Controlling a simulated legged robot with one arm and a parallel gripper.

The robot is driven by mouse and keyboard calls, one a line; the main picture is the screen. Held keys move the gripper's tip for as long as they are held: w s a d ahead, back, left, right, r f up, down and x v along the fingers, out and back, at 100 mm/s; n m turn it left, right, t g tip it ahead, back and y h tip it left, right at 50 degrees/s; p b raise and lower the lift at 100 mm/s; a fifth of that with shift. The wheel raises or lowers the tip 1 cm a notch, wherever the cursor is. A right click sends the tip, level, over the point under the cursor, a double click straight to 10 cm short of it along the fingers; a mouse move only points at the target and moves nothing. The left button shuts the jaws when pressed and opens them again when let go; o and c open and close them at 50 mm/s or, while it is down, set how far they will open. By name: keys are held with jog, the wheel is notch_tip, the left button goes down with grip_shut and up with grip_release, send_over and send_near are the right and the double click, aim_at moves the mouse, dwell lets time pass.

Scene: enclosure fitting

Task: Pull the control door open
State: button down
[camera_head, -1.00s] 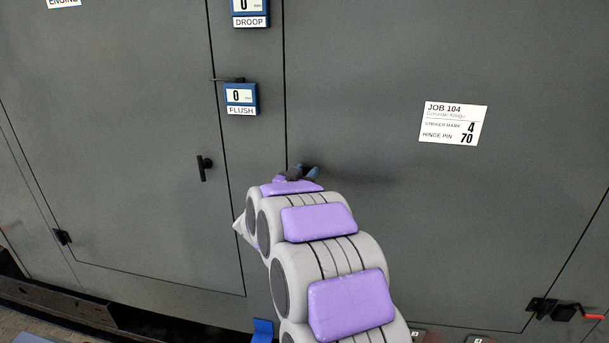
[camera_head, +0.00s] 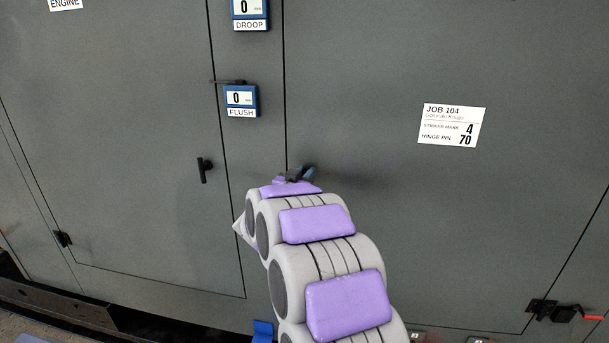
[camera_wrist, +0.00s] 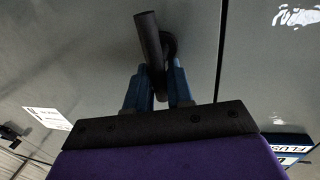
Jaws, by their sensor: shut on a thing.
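The large grey door on the right (camera_head: 400,230), carrying the JOB 104 card, looks flush with the panel beside it; I take it as the control door. My gripper (camera_head: 303,174) is at its left edge, mostly hidden behind my own arm in the head view. In the wrist view, the blue fingers of my gripper (camera_wrist: 160,88) are shut on a black door handle (camera_wrist: 149,42). The dark seam beside the handle looks narrow.
A second grey door (camera_head: 110,150) with its own black handle (camera_head: 204,169) is at left. A FLUSH gauge (camera_head: 241,100) and a DROOP gauge (camera_head: 250,12) both read 0 on the panel between. A red-tipped black latch (camera_head: 565,311) is at lower right.

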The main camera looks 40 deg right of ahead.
dwell(0.4)
jog(key=m, duration=0.2)
jog(key=m+y, duration=0.1)
jog(key=shift+s+d+f+m+p, duration=0.1)
jog(key=shift+s+d+m+p, duration=0.15)
jog(key=shift+m+p, duration=0.1)
jog(key=m+y+b, duration=0.1)
jog(key=m, duration=0.2)
jog(key=f+m+t+b, duration=0.1)
jog(key=m, duration=0.3)
jog(key=s+f+m+y+b, duration=0.1)
jog(key=m+b, duration=0.1)
jog(key=m, duration=0.2)
jog(key=shift+d+y, duration=0.3)
jog(key=shift+d, duration=0.1)
dwell(0.4)
